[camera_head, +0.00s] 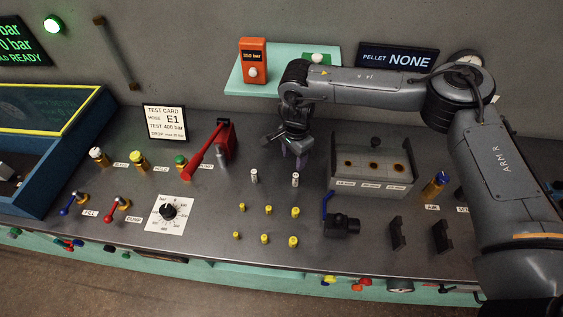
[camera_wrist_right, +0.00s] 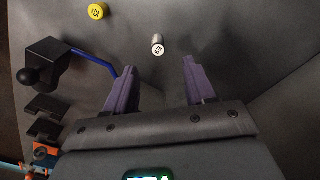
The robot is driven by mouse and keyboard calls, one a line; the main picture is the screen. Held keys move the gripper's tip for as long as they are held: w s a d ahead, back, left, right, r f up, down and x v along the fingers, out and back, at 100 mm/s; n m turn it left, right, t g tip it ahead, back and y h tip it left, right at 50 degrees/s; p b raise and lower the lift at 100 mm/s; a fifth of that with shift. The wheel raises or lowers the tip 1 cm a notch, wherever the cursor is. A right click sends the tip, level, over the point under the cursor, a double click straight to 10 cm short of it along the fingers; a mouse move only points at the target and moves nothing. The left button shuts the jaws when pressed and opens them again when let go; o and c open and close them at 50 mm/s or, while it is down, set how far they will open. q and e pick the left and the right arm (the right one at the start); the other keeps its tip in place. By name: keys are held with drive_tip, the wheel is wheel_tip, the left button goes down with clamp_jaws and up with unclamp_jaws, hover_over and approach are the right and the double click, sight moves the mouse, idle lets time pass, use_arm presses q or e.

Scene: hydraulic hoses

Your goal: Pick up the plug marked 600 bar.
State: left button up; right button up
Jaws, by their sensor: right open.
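Two silver plugs stand upright on the bench in the head view, one on the left (camera_head: 254,175) and one on the right (camera_head: 295,179). Several yellow plugs (camera_head: 268,210) stand in front of them. Their markings are too small to read there. My right gripper (camera_head: 293,158) is above the bench just behind the right silver plug. In the right wrist view its purple fingers (camera_wrist_right: 159,68) are apart and empty. One silver plug (camera_wrist_right: 158,44) shows beyond the fingertips, near the middle of the gap; its top mark is not clearly legible. A yellow plug (camera_wrist_right: 97,11) is farther off. My left gripper is out of view.
A black valve with a blue handle (camera_head: 341,224) stands right of the yellow plugs. A grey tray (camera_head: 372,190) is right of the gripper. A red lever (camera_head: 208,150) is to the left. A dial (camera_head: 168,212) lies at front left.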

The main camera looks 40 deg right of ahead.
hover_over(296, 175)
drive_tip(key=f, duration=0.4)
drive_tip(key=shift+s+f, duration=0.15)
drive_tip(key=shift+s, duration=0.05)
drive_tip(key=shift+f, duration=0.4)
drive_tip(key=shift+w+f, duration=0.1)
drive_tip(key=shift+f, duration=0.55)
drive_tip(key=shift+w+f, duration=0.1)
drive_tip(key=shift+f, duration=2.2)
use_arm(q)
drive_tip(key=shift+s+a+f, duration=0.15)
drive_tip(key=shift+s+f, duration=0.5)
use_arm(e)
drive_tip(key=c, duration=0.4)
clamp_jaws()
